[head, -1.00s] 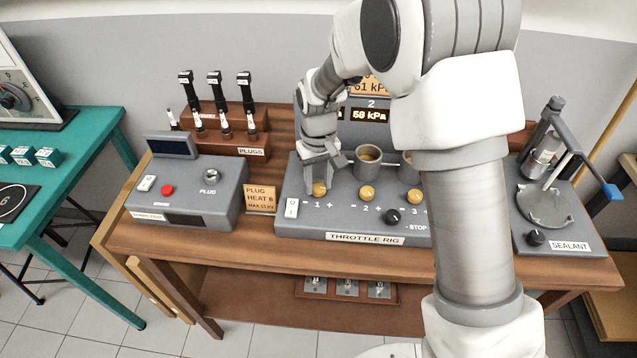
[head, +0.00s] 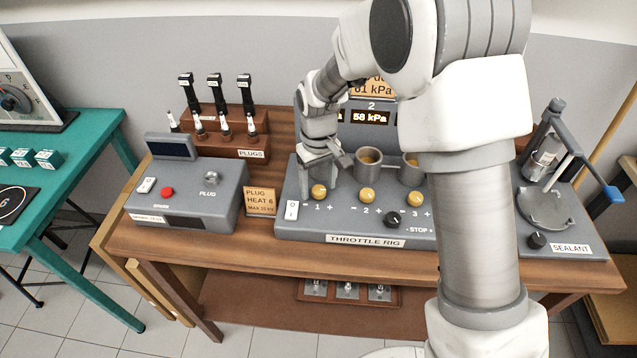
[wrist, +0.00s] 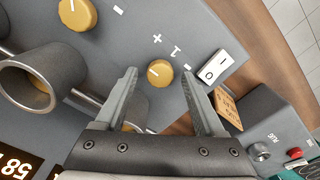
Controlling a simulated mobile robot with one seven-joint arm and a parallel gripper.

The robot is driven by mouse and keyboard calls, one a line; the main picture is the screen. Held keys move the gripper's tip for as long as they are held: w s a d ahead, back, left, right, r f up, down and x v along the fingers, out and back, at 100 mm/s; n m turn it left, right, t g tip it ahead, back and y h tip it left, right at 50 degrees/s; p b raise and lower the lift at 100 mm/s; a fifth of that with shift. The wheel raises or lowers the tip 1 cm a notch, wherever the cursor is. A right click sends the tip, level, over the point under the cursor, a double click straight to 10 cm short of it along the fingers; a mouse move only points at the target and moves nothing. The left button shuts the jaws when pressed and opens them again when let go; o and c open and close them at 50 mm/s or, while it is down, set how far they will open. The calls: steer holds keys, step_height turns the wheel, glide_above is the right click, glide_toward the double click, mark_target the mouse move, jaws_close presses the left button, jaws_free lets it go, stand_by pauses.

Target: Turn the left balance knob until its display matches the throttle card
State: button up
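The left balance knob, a yellow dial marked 1, sits on the throttle rig's sloped front (head: 319,193) and shows between my fingers in the wrist view (wrist: 160,73). My gripper (head: 322,178) is open and empty, just above and behind the knob; the fingertips are apart on either side of it in the wrist view (wrist: 160,76), not gripping it. The throttle card (head: 372,90) shows "61 kPa", its upper part hidden by my arm. The left display is almost wholly hidden by my wrist; only a trace of its lettering shows. Display 2 (head: 370,117) reads 58 kPa.
Knob 2 (head: 367,195), a black knob (head: 392,219) and metal cups (head: 368,160) are close to the right. A 0/1 switch (head: 291,210) lies left of the knob. A plug heat card (head: 260,201) and grey plug tester (head: 190,193) stand further left.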

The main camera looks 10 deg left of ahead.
mark_target(318, 189)
step_height(318, 189, up, 17)
steer(key=shift+r, duration=0.2)
stand_by(0.5)
stand_by(0.3)
steer(key=s+d+r+m+t, duration=0.1)
steer(key=s+d+r+m, duration=0.1)
steer(key=s+d+r, duration=0.3)
steer(key=s+d+r+m+t, duration=0.1)
steer(key=s+d+r+t, duration=0.15)
steer(key=d, duration=0.55)
steer(key=s+d+f+m+t, duration=0.1)
steer(key=s+d+m, duration=0.1)
steer(key=s+d, duration=0.2)
steer(key=s+d+f+m+t, duration=0.1)
steer(key=s+d+m, duration=0.1)
steer(key=s+d, duration=0.3)
steer(key=shift+s, duration=2.4)
